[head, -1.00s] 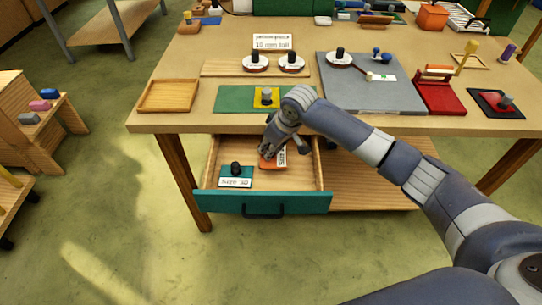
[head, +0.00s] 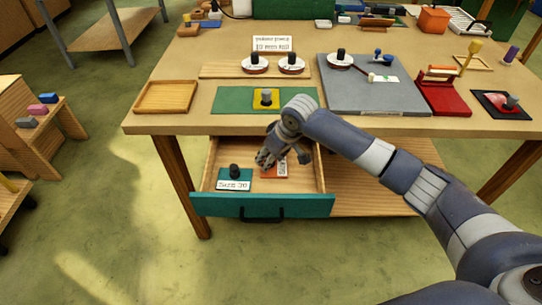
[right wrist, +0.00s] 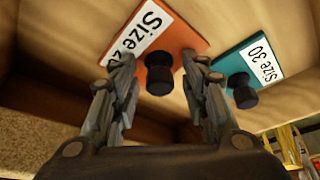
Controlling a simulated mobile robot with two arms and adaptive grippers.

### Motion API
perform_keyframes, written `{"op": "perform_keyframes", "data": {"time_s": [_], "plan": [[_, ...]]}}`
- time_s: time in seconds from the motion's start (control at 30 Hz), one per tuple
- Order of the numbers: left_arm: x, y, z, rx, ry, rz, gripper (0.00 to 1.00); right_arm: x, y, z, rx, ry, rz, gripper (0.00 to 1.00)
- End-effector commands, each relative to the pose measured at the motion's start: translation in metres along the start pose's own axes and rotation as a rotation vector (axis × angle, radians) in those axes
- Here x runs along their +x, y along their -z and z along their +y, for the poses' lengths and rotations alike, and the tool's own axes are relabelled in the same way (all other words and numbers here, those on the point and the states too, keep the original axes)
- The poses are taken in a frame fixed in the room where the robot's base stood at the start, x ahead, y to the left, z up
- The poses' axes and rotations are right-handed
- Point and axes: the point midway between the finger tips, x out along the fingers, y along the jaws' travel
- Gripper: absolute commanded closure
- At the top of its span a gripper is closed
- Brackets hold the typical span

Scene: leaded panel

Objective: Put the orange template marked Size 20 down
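The orange template (head: 281,174), with a white label and a black knob, lies flat in the open drawer (head: 315,205) under the bench. In the right wrist view the orange template (right wrist: 190,42) shows part of the words "Size 20". My right gripper (head: 284,160) is over it inside the drawer, covering part of it in the head view. In the right wrist view my right gripper (right wrist: 157,65) is open, its fingers spread either side of the black knob with gaps on both sides. My left gripper is in neither view.
A teal template marked Size 30 (head: 235,184) lies left of the orange one in the drawer, and it also shows in the right wrist view (right wrist: 232,56). The bench edge (head: 180,129) overhangs the drawer. A green mat (head: 230,101) lies on the bench above.

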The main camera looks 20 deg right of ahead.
Motion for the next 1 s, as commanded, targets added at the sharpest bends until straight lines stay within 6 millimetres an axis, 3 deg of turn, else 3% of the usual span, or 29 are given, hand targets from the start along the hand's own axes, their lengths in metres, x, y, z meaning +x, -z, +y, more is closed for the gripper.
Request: {"op": "perform_keyframes", "data": {"time_s": [0.27,0.7,1.0], "plan": [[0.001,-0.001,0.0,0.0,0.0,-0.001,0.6,-0.01,0.003,0.0,-0.002,-0.001,0.004,0.59],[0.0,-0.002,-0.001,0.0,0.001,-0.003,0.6,-0.097,0.002,0.0,-0.002,-0.002,0.004,0.59],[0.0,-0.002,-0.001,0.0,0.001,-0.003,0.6,-0.123,0.002,0.0,0.0,0.0,0.0,0.59]]}}
